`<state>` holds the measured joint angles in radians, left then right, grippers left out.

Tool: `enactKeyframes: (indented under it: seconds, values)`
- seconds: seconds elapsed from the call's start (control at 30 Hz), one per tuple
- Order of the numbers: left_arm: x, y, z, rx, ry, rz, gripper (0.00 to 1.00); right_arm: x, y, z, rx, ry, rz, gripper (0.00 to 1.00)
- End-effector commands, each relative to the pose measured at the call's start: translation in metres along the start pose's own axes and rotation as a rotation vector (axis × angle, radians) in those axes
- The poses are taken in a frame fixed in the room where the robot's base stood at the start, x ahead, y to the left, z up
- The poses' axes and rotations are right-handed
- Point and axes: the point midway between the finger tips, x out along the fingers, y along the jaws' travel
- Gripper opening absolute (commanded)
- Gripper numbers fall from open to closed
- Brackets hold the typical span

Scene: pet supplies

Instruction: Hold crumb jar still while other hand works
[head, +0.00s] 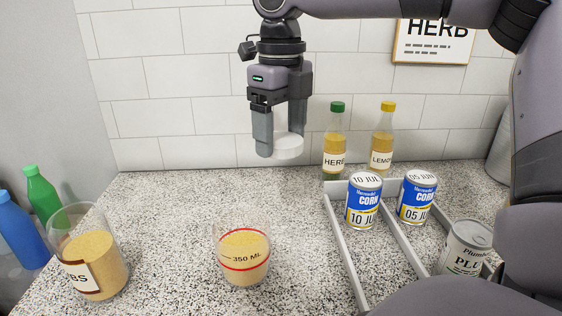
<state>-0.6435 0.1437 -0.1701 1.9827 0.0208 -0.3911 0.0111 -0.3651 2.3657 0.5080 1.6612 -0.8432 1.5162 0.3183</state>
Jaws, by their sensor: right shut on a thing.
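The crumb jar (96,262) is a clear open jar at the left of the counter, partly filled with tan crumbs, with a white label ending in "BS". No gripper touches it. A clear glass (243,254) marked "350 ML" with a red line stands at the centre and also holds tan crumbs. My right gripper (280,138) is shut on a small white round piece (289,147), held above the counter near the back wall. I cannot tell what the piece is. My left gripper is not in view.
Blue (20,232) and green (41,195) bottles stand left of the jar. HERB (334,150) and LEMON (381,148) bottles stand at the back. A divided rack (345,245) at right holds corn cans (363,201) and a plum can (465,250). The counter between glass and wall is clear.

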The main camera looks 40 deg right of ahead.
Motion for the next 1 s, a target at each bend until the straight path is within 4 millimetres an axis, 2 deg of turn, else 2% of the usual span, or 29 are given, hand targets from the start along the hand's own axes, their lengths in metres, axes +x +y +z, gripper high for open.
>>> enactKeyframes:
  seconds: [0.1,0.23,1.0]
  values:
    - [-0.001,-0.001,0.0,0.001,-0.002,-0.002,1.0,-0.015,0.0,0.0,0.0,-0.001,-0.001,0.46]
    - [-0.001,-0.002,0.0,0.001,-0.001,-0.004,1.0,-0.021,0.0,0.0,-0.001,0.0,0.0,0.46]
    - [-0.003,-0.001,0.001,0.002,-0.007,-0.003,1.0,-0.024,0.0,0.0,-0.001,0.001,0.0,0.46]
